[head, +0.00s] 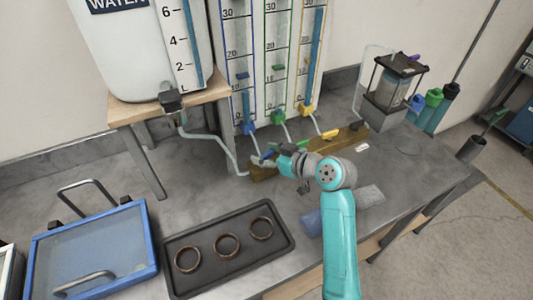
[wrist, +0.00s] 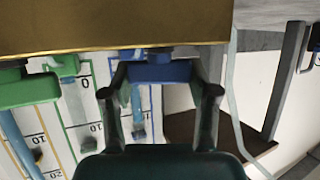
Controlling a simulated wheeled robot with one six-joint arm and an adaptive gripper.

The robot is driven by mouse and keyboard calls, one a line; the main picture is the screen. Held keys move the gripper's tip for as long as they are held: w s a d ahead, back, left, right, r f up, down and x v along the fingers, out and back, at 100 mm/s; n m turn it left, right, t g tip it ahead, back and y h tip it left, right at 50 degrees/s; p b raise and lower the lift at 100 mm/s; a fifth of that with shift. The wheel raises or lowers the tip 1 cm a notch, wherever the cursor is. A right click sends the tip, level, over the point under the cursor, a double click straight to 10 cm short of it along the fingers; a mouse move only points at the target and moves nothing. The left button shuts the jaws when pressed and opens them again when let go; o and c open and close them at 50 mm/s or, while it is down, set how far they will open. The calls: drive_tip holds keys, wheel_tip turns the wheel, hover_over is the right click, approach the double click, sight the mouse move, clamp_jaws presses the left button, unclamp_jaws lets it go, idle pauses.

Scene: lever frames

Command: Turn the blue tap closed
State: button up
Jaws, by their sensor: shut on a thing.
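The blue tap (head: 267,154) sits at the left end of a row of taps on a brown wooden block (head: 352,134). In the wrist view its blue handle (wrist: 160,72) lies between the two dark fingers of my gripper (wrist: 160,88), under the block's edge. My gripper (head: 277,161) is shut on this handle. In the head view my gripper partly hides the tap, so the handle's exact angle is hard to tell. The yellow tap (head: 330,134) is farther right on the block. A green tap handle (wrist: 30,90) shows at the left of the wrist view.
Behind the taps stand gauge columns with blue, green and yellow fittings (head: 279,117). A water tank (head: 140,45) on a wooden stand is at the back left, with a hose (head: 215,138) running down. A dark tray (head: 206,272) with rings and a blue-framed case (head: 95,245) lie front left.

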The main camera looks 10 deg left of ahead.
drive_tip(key=shift+s+a+m+t+h, duration=0.1)
drive_tip(key=shift+m+t+h, duration=0.7)
drive_tip(key=shift+m+t, duration=0.3)
drive_tip(key=shift+m+t+h, duration=0.9)
drive_tip(key=shift+m+h, duration=0.3)
drive_tip(key=shift+m, duration=0.1)
drive_tip(key=o, duration=1.2)
drive_tip(key=shift+c, duration=0.2)
drive_tip(key=v, duration=1.2)
drive_tip(key=shift+f, duration=0.15)
